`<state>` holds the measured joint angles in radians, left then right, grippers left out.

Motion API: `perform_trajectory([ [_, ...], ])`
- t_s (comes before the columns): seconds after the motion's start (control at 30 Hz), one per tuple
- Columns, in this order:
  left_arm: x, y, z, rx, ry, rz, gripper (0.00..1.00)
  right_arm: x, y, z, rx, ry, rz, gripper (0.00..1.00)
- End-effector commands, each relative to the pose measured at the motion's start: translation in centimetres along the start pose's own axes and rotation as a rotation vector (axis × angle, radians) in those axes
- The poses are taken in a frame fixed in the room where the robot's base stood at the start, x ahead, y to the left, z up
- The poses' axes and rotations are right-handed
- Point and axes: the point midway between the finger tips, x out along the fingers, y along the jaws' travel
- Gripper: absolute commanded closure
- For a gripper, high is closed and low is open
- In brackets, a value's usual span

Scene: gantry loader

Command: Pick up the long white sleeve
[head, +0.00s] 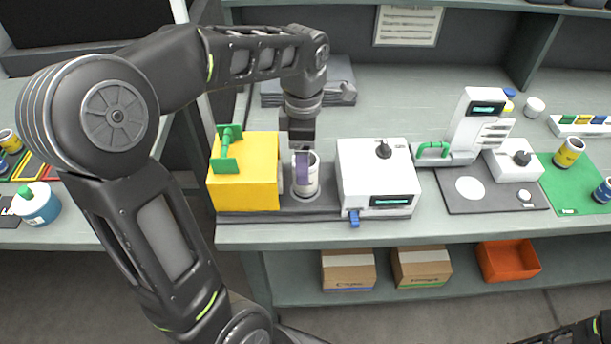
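A white sleeve (313,183) stands upright on the dark base of the machine, between the yellow block and the white box. A purple patch shows on its near side; I cannot tell whether it belongs to the sleeve or my gripper. My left gripper (301,150) points straight down from above, at the top of the sleeve. Its fingers are too small and overlapped to tell whether they grip the sleeve or stand open around it. Part of a dark link of my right arm shows at the bottom right corner, and the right gripper is out of view.
The yellow block (240,190) with a green handle (229,149) stands close left of the sleeve. The white box (375,170) with a black knob stands close right. A white instrument (470,130) and a green mat (575,185) lie further right. Boxes (347,270) sit on the lower shelf.

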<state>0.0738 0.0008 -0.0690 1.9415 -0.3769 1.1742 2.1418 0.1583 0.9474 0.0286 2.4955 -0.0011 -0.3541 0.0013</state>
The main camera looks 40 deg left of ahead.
Motion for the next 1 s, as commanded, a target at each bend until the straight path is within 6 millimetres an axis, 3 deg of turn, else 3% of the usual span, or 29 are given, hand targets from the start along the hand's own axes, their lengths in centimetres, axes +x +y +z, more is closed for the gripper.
perform_trajectory([
  [0.17,0.0,0.0,0.0,0.0,0.0,0.0,0.24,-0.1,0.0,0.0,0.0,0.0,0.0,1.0],
  [0.47,2.5,0.0,0.0,0.0,0.0,-0.001,0.24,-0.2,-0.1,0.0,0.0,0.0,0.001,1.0],
  [0.8,2.8,0.1,0.1,0.0,0.001,-0.001,0.24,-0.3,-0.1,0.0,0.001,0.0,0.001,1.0],
  [1.0,5.2,0.2,0.2,0.001,0.002,-0.004,0.24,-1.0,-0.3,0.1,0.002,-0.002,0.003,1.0],
])
